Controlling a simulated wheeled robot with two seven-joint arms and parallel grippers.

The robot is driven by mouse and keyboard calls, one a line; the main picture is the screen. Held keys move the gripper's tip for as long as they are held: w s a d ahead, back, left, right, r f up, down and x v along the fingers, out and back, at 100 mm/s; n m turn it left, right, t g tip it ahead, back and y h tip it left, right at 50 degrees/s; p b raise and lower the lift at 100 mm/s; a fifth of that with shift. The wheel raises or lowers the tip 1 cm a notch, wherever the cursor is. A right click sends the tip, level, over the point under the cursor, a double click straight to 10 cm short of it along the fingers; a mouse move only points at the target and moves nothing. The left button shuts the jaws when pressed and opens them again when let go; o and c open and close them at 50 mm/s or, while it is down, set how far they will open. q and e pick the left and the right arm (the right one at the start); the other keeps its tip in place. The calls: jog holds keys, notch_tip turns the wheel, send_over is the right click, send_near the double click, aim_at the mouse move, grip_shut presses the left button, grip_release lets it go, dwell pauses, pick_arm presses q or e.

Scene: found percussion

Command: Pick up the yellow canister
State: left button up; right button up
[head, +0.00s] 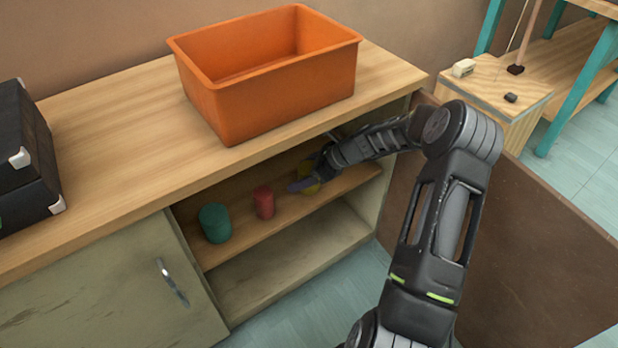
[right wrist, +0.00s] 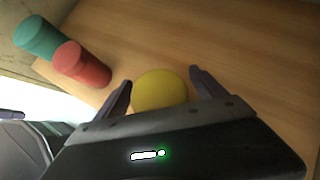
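The yellow canister (head: 309,178) stands on the cabinet's inner shelf, at the right end of a row, partly hidden by my right gripper (head: 306,184). In the right wrist view the yellow canister (right wrist: 160,91) lies between the two spread fingers of my right gripper (right wrist: 160,88). A gap shows between the canister and the right finger; whether the left finger touches it I cannot tell. My left gripper does not show in the head view.
A red canister (head: 263,202) and a teal canister (head: 215,222) stand left on the same shelf (head: 241,247). The cabinet top overhangs the shelf and carries an orange bin (head: 290,95) and a black case (head: 24,160). An open brown door (head: 530,250) is at right.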

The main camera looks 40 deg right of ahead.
jog(key=c, duration=1.5)
jog(key=shift+r, duration=0.1)
jog(key=shift+c, duration=0.2)
jog(key=shift+r+p, duration=0.4)
jog(key=shift+r, duration=0.1)
jog(key=s+a+p, duration=0.3)
jog(key=s, duration=1.4)
jog(key=shift+s+r, duration=0.15)
jog(key=shift+s, duration=0.25)
jog(key=shift+a, duration=0.1)
